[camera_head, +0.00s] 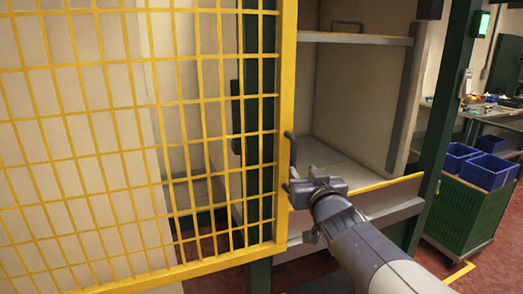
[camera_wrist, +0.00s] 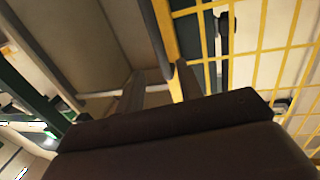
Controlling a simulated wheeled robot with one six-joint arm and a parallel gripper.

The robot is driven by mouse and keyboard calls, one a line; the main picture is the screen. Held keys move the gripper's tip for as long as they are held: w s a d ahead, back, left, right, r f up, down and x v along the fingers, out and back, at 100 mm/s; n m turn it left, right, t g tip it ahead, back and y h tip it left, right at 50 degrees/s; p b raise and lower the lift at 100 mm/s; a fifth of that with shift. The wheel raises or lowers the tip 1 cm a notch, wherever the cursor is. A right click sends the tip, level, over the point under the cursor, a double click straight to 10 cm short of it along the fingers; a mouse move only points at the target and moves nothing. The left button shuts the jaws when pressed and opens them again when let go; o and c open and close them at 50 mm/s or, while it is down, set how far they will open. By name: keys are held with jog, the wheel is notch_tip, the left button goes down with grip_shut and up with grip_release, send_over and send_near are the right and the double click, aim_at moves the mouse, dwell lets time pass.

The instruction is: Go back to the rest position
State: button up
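My gripper (camera_head: 301,184) is in front of the cabinet, beside the yellow frame edge of the mesh door (camera_head: 287,75). It is close to the dark door handle (camera_head: 292,150), at its lower part; I cannot tell whether they touch. In the wrist view my gripper's two fingers (camera_wrist: 160,88) stand apart, with no object visible between them. The yellow door frame (camera_wrist: 165,28) runs just beyond the fingertips. The dark gripper body fills the lower part of that view.
The mesh door stands open at the left. The cabinet (camera_head: 365,41) shows an upper shelf and an empty lower compartment. A dark green post (camera_head: 440,120) stands right of my arm. Blue crates (camera_head: 489,171) sit on a green crate (camera_head: 459,212) at the right.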

aim_at(295, 159)
jog(key=w, duration=0.6)
jog(key=w+a, duration=0.1)
jog(key=w, duration=0.2)
jog(key=shift+w, duration=0.1)
jog(key=shift+d, duration=0.15)
